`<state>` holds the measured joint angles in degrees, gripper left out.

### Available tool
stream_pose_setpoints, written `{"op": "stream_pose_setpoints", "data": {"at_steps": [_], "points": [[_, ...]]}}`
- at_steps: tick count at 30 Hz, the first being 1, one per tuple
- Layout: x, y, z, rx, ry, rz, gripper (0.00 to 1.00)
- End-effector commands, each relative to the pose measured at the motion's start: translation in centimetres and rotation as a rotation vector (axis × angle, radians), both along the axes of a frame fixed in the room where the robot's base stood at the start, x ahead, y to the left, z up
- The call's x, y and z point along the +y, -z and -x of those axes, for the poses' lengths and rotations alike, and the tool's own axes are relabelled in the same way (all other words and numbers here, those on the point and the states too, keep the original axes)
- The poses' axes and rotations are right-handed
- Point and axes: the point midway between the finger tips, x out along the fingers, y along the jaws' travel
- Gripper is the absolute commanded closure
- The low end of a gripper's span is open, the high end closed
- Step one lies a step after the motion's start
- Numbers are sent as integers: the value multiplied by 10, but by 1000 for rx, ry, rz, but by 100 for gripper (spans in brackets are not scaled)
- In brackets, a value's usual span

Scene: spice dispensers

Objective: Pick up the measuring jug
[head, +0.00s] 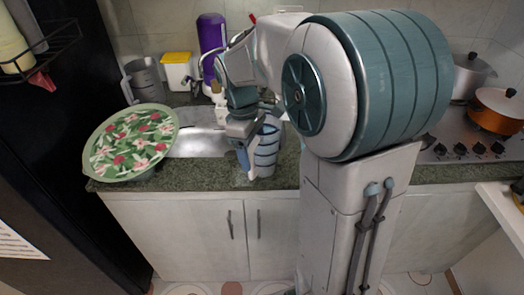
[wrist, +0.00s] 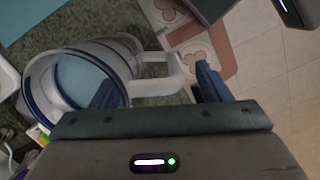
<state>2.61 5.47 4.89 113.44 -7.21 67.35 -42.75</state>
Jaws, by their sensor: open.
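The measuring jug (head: 267,150) is pale with blue bands and stands on the counter near its front edge, right of the sink. In the wrist view the jug (wrist: 80,50) shows its round, blue-rimmed mouth at left, with its white handle (wrist: 160,76) pointing right. My gripper (head: 243,160) is open at the jug's near left side, partly covering it. In the wrist view my gripper (wrist: 158,88) has one blue finger right of the handle and the other over the jug's mouth area. The handle lies between them. I cannot tell whether either finger touches it.
A green floral dish (head: 130,142) sits at the counter's left end beside the sink (head: 195,142). A purple bottle (head: 212,45) and a yellow-lidded tub (head: 178,72) stand behind. A stove (head: 470,148) with pots is at right. The counter (head: 210,178) has a narrow bare front strip.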

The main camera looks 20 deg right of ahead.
Motion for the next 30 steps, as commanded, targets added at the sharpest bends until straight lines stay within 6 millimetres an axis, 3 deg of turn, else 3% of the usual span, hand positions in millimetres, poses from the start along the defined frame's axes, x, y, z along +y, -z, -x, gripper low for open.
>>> {"op": "stream_pose_setpoints", "data": {"at_steps": [3,11,18,30], "points": [[-1,11,2,1,0,-1,30],[-1,12,1,-2,1,0,33],[-1,12,2,0,0,0,99],[-1,9,1,-3,1,0,100]]}}
